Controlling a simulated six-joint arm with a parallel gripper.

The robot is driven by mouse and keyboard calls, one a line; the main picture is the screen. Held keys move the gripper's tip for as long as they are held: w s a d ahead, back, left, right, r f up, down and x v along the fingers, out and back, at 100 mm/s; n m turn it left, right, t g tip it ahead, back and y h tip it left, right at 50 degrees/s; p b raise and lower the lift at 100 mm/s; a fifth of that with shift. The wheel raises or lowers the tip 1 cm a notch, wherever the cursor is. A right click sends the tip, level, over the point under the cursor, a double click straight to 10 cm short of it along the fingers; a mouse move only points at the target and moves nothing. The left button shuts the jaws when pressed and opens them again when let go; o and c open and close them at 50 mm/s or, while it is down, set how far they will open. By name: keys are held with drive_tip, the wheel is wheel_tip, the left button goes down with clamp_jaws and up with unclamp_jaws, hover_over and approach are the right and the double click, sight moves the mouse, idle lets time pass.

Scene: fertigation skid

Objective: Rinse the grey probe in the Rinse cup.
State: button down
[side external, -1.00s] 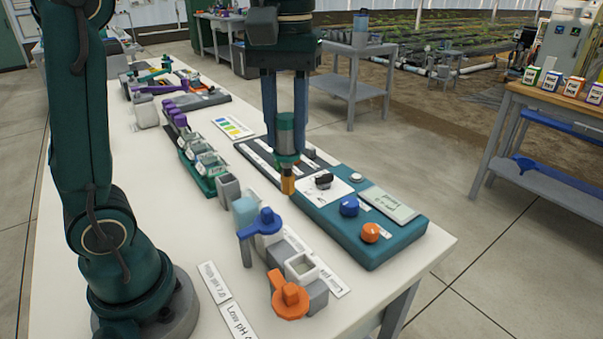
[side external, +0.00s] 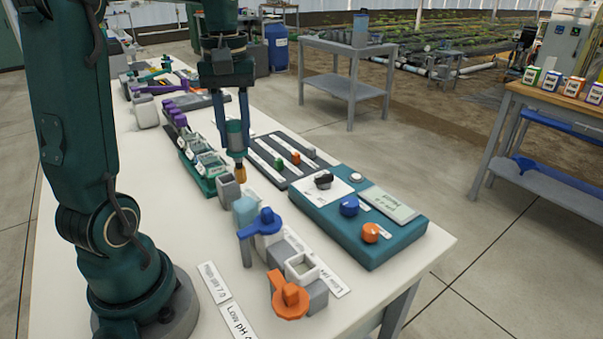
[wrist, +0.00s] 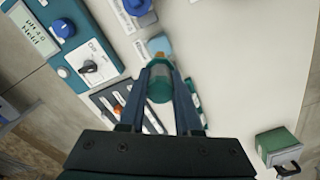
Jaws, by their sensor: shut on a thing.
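My gripper (side external: 233,148) is shut on an upright probe (side external: 235,133) with a teal-green body and an amber tip; its body does not look plainly grey. The tip hangs close to an open grey cup (side external: 228,188) and a pale blue block-like vessel (side external: 245,208). I cannot tell whether it is over or behind the grey cup. In the wrist view the held probe (wrist: 160,88) points toward the pale blue vessel (wrist: 160,43). No readable label shows which is the Rinse cup.
A white cup (side external: 302,265) and blue and orange lever lids (side external: 290,296) stand nearer the front. A teal control box (side external: 360,240) with knobs lies right, beside a dark slotted rack (side external: 262,148). A teal rack of small vessels (side external: 196,180) stands behind left.

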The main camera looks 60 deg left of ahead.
sight(241, 181)
drive_tip(key=shift+f, duration=4.45)
drive_tip(key=shift+r, duration=0.8)
drive_tip(key=shift+f, duration=0.1)
drive_tip(key=shift+f, duration=0.7)
drive_tip(key=shift+r, duration=0.8)
drive_tip(key=shift+f, duration=0.15)
drive_tip(key=shift+f, duration=0.65)
